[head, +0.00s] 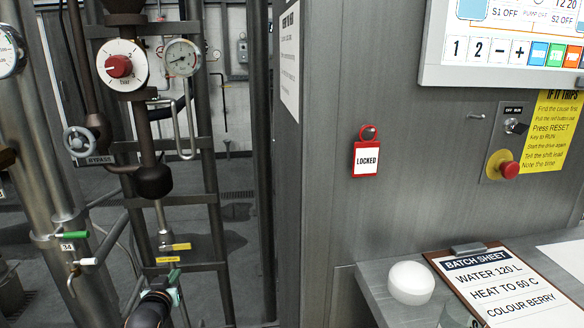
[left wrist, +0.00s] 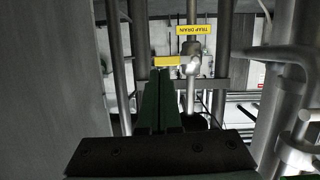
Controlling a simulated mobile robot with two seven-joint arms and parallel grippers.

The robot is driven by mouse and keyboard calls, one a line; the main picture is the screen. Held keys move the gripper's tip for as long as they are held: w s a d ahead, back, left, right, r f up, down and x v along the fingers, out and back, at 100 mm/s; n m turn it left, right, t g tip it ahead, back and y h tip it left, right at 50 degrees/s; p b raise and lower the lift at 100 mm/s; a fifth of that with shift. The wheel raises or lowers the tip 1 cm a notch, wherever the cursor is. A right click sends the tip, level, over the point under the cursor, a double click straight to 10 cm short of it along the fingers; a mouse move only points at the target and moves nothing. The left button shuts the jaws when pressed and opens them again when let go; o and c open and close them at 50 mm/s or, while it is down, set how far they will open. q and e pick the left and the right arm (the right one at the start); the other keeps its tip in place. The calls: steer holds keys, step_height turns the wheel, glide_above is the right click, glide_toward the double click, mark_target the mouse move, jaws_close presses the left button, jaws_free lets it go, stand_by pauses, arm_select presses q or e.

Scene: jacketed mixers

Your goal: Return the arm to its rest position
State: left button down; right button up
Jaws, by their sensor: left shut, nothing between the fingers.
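My left gripper (head: 173,277) shows at the bottom of the head view, in front of the pipe frame. Its green fingers are closed together and empty, and they fill the middle of the left wrist view (left wrist: 160,75). A yellow valve lever (head: 181,246) lies just beyond the fingertips in the head view. In the left wrist view the lever (left wrist: 166,61) is right ahead of the tips; I cannot tell whether they touch. A yellow TRAP DRAIN label (left wrist: 193,29) is beside it. My right gripper is not in view.
A grey cabinet with a red LOCKED tag (head: 365,158) is to the right. A shelf holds a clipboard (head: 490,249) and a white dome (head: 410,283).

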arm_select(q)
steer(key=s+d+f+m+g+h, duration=0.1)
steer(key=s+d+f, duration=0.4)
steer(key=s, duration=0.4)
steer(key=s+d+f+m+g+h, duration=0.1)
steer(key=s+d+f+m, duration=0.1)
steer(key=s+d+f, duration=0.35)
steer(key=s+d+f+m+g+h, duration=0.1)
steer(key=s+d+f+g+h, duration=0.15)
steer(key=s+f, duration=0.65)
steer(key=s+d+r, duration=0.1)
steer(key=s+d, duration=0.2)
steer(key=s, duration=0.4)
steer(key=s+d, duration=0.3)
steer(key=s, duration=0.5)
steer(key=shift+r+m+g, duration=0.3)
steer(key=shift+r+g, duration=0.1)
steer(key=shift+g, duration=0.05)
steer(key=shift+s+h, duration=0.1)
steer(key=shift+h, duration=0.15)
